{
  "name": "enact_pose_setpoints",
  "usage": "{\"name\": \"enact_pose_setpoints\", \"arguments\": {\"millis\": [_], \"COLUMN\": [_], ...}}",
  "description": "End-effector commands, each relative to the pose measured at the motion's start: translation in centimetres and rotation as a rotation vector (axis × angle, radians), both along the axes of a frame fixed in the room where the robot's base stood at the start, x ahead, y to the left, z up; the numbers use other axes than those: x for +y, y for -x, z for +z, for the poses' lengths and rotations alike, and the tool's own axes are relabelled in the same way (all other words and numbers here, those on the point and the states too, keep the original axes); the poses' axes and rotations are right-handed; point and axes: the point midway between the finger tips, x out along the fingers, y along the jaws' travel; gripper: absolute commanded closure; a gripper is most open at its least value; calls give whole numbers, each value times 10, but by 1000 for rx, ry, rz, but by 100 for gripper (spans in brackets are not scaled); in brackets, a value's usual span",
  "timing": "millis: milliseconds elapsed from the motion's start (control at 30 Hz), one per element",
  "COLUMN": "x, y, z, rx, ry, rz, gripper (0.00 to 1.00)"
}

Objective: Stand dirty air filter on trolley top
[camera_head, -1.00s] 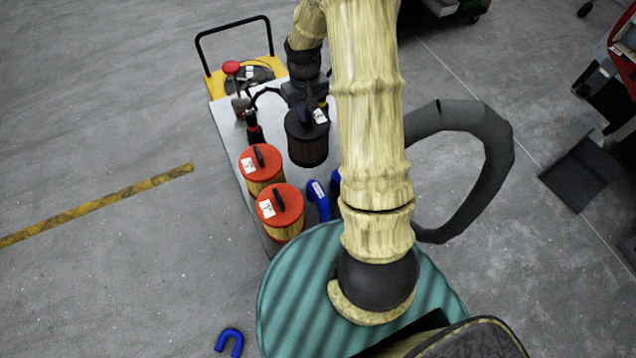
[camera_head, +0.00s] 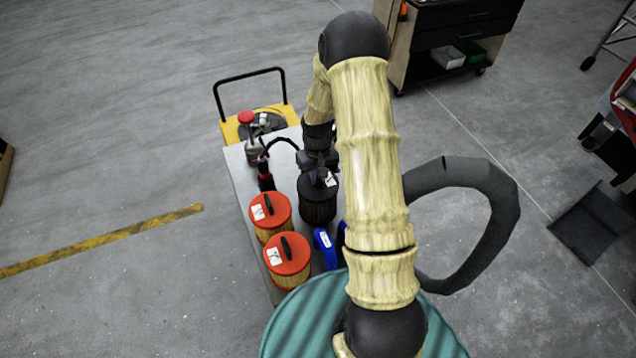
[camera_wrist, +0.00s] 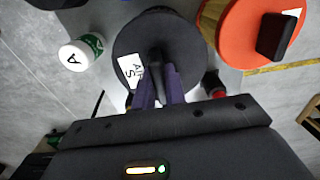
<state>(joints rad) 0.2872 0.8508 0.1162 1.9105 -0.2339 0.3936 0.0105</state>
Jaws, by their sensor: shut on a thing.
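The dirty air filter (camera_head: 318,200) is a dark cylinder with a black lid and a white label. My gripper (camera_head: 317,172) is shut on the handle on its lid. The filter is upright over the grey trolley top (camera_head: 240,172); I cannot tell whether its base touches the surface. In the wrist view the black lid (camera_wrist: 185,45) fills the middle, with the gripper's purple fingers (camera_wrist: 158,88) closed at its handle. My arm hides part of the trolley's right side.
Two orange-lidded filters (camera_head: 270,212) (camera_head: 288,256) stand left of the dark filter. Blue hoses (camera_head: 325,247) lie in front of it. A red-topped tool (camera_head: 265,178) and a white cup (camera_wrist: 78,54) are close by. A yellow cart (camera_head: 232,128) stands behind.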

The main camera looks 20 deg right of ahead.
Motion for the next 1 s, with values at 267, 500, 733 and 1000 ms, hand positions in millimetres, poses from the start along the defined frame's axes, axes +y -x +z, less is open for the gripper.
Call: {"name": "enact_pose_setpoints", "arguments": {"millis": [267, 500, 733, 1000], "x": [0, 0, 0, 0], "y": [1, 0, 0, 1], "z": [-12, -38, -42, -42], "rx": [3, 1, 0, 1], "ry": [0, 0, 0, 0], "rz": [2, 1, 0, 0], "gripper": [100, 100, 100, 66]}}
